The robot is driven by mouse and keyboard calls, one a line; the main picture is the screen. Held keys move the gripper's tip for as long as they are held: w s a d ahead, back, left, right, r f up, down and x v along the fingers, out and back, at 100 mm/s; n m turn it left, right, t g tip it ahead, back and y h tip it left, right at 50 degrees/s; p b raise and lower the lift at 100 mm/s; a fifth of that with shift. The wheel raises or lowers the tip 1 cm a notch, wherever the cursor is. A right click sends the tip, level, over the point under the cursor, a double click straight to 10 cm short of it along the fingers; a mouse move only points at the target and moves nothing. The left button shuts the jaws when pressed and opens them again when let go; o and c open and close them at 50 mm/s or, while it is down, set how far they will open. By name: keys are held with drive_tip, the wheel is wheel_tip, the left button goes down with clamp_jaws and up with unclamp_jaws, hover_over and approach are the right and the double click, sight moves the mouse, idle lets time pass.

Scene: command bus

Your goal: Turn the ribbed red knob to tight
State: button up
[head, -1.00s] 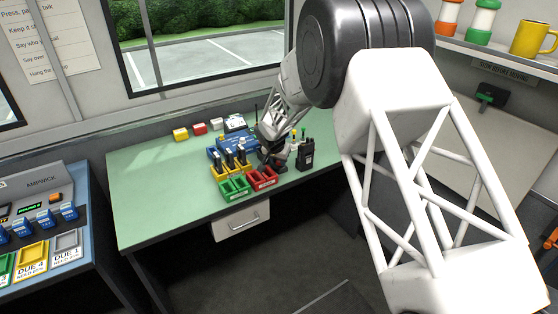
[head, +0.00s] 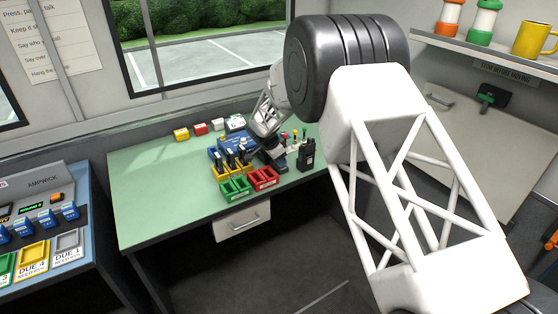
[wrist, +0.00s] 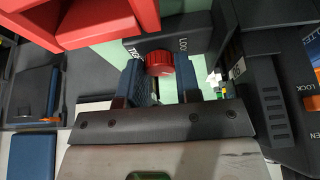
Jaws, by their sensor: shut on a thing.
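The ribbed red knob (wrist: 160,62) shows in the wrist view on a dark block (wrist: 195,33), with "LOO…" lettering above it and "TIG…" lettering to its left. My gripper (wrist: 160,82) has a blue-padded finger on each side of the knob and is shut on it. I cannot make out a pointer mark on the knob. In the head view my gripper (head: 272,152) is low over the right part of the green desk, and the knob is hidden there.
Red bin (head: 263,179), green bin (head: 236,187) and yellow holders stand left of my gripper on the desk (head: 150,190). A black handheld radio (head: 307,154) stands close on its right. A blue unit (head: 238,141) is behind. The desk's left part is clear.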

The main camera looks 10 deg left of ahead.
idle(0.4)
drive_tip(key=o, duration=0.9)
drive_tip(key=shift+r, duration=0.1)
drive_tip(key=shift+v, duration=3.8)
